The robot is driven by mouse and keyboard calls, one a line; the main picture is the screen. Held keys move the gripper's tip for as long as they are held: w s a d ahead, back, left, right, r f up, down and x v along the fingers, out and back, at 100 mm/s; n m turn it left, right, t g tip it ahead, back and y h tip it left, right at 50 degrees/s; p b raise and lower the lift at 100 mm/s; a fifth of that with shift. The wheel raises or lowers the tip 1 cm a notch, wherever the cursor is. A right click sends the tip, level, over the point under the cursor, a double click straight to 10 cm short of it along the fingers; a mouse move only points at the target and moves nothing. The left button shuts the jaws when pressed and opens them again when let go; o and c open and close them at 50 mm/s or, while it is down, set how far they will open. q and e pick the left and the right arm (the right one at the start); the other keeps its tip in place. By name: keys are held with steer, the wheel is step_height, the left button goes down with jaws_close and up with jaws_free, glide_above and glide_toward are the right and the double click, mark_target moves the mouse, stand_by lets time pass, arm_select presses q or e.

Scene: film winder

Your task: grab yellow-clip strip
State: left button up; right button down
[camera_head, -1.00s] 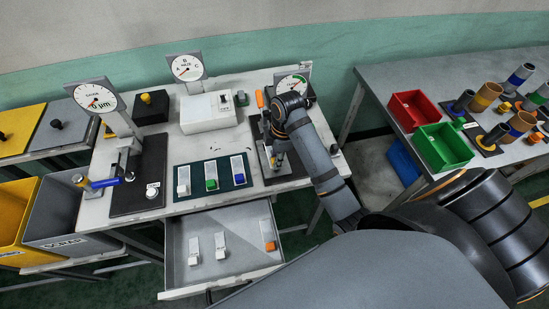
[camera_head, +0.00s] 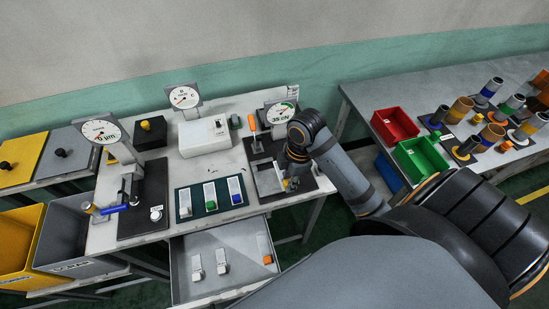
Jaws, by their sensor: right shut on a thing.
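My right gripper (camera_head: 290,180) is at the right-hand dial fixture on the bench, pointing down. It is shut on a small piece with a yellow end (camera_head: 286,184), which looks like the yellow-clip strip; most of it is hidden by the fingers. The fixture has a grey plate (camera_head: 266,180) on a black base, and its dial (camera_head: 280,112) has a green arc and a readout that looks like 35 cN. My left gripper is not in view.
A dark green mat (camera_head: 223,206) holds strips with white, green and blue clips. The open drawer (camera_head: 236,262) holds white-clip strips and an orange-clip strip (camera_head: 264,250). An orange-handled tool (camera_head: 252,124) stands behind the fixture. Red (camera_head: 394,124) and green (camera_head: 421,157) bins are on the right table.

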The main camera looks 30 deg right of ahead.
steer(key=shift+s+d+r+p, duration=0.15)
steer(key=shift+s+r, duration=0.15)
steer(key=shift+s, duration=0.5)
steer(key=shift+s+d+r+p, duration=0.15)
steer(key=shift+s+r, duration=0.1)
steer(key=shift+s, duration=0.6)
steer(key=shift+s+d+r+p, duration=0.15)
steer(key=shift+s+r, duration=0.15)
steer(key=shift+s, duration=0.5)
